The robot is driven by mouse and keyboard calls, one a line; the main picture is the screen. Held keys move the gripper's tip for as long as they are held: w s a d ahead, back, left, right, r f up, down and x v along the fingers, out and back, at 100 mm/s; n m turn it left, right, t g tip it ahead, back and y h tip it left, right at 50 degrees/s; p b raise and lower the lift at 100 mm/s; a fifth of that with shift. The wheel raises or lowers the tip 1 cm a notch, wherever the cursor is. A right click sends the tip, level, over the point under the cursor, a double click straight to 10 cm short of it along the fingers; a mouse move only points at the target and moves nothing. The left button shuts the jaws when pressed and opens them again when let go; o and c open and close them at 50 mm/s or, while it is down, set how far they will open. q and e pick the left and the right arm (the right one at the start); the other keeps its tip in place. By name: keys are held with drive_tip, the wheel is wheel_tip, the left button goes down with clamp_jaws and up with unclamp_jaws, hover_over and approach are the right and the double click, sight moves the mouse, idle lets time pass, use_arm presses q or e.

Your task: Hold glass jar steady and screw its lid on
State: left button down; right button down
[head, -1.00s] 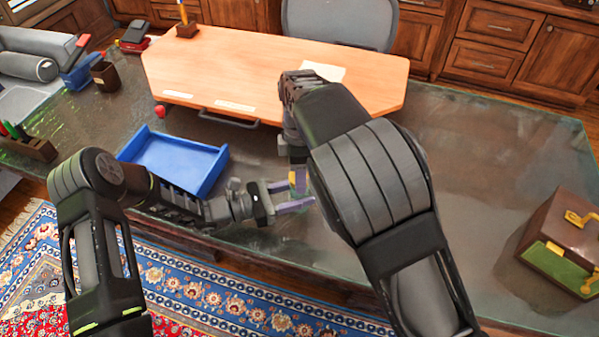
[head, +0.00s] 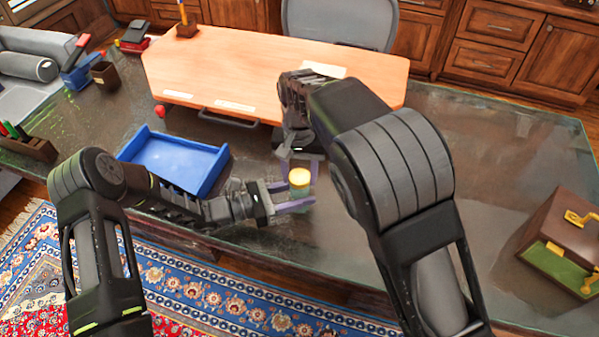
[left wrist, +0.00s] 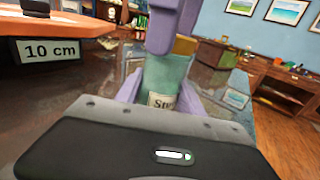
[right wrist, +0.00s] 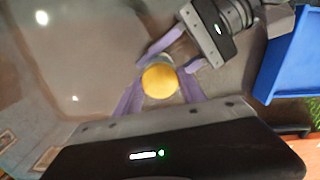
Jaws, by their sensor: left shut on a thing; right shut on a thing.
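The glass jar (head: 299,190) is greenish and stands upright near the front edge of the glass-topped desk. It also shows in the left wrist view (left wrist: 165,78), with part of a printed label visible. My left gripper (head: 293,199) is shut around the jar from the left. The yellow lid (head: 299,175) sits at the jar's mouth, and it shows as a round disc in the right wrist view (right wrist: 160,81). My right gripper (head: 302,168) is shut on the lid from behind it. The thread between lid and jar is hidden.
A blue tray (head: 205,172) lies to the left behind my left forearm. A wooden desk board (head: 260,70) is at the back. A brown box with green trim (head: 550,240) stands at the right. The glass between jar and box is clear.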

drive_tip(key=m, duration=0.5)
drive_tip(key=c, duration=0.6)
unclamp_jaws()
wheel_tip(320, 180, up, 12)
use_arm(q)
drive_tip(key=c, duration=0.7)
unclamp_jaws()
drive_tip(key=shift+o, duration=0.2)
